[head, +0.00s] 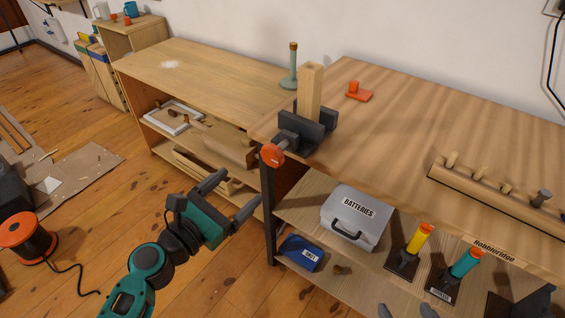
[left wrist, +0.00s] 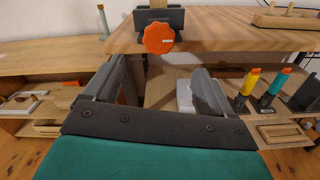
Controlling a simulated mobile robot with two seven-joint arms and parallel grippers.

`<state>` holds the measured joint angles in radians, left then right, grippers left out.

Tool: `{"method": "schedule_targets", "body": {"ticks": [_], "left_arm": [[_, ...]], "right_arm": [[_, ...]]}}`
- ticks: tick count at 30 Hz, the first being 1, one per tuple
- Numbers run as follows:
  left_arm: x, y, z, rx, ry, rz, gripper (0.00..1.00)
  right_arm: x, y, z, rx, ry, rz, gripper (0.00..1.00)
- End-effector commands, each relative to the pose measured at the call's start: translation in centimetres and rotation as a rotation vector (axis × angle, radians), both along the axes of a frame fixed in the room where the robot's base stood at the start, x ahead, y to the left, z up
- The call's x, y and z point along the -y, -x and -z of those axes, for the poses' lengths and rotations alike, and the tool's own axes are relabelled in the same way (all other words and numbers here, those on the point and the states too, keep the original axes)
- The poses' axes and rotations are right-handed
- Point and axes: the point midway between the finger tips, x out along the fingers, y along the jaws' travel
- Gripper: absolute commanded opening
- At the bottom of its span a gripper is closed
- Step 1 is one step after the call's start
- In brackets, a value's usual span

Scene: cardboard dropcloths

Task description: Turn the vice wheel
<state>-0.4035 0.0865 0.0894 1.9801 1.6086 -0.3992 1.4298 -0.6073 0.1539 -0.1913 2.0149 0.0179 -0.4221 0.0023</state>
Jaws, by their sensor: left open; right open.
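The orange vice wheel (head: 272,155) sits on the front of a dark grey vice (head: 318,122) at the workbench's left front corner. An upright wooden block (head: 311,88) stands between the vice jaws. In the left wrist view the wheel (left wrist: 159,38) faces me, round and unobstructed, above and beyond my fingers. My left gripper (head: 231,193) is open and empty, below and to the left of the wheel, not touching it. Its spread fingers also show in the left wrist view (left wrist: 163,75). Only the grey fingertips of my right gripper (head: 406,311) show at the bottom edge, apart.
The workbench (head: 420,110) holds an orange piece (head: 358,92) and a tool rack (head: 490,195). A lower wooden bench (head: 205,68) stands to the left.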

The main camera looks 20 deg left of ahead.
Motion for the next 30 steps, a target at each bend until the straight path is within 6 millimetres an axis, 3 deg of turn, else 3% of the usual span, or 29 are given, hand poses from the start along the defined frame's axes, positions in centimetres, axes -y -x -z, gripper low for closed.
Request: {"method": "schedule_targets", "body": {"ticks": [8,21,30], "left_arm": [[0.3,-1.7,-0.6,-0.002,0.069,-0.003,0.84],[3.1,-9.3,-0.5,-0.001,0.063,-0.003,0.84],[4.2,-12.0,-0.4,-0.003,0.063,-0.003,0.84]], "right_arm": [[-0.2,-0.1,-0.6,0.007,-0.004,-0.003,0.79],[-0.1,-0.2,-0.9,0.015,-0.007,0.011,0.79],[0.0,0.1,-0.5,0.005,-0.004,0.012,0.79]]}}
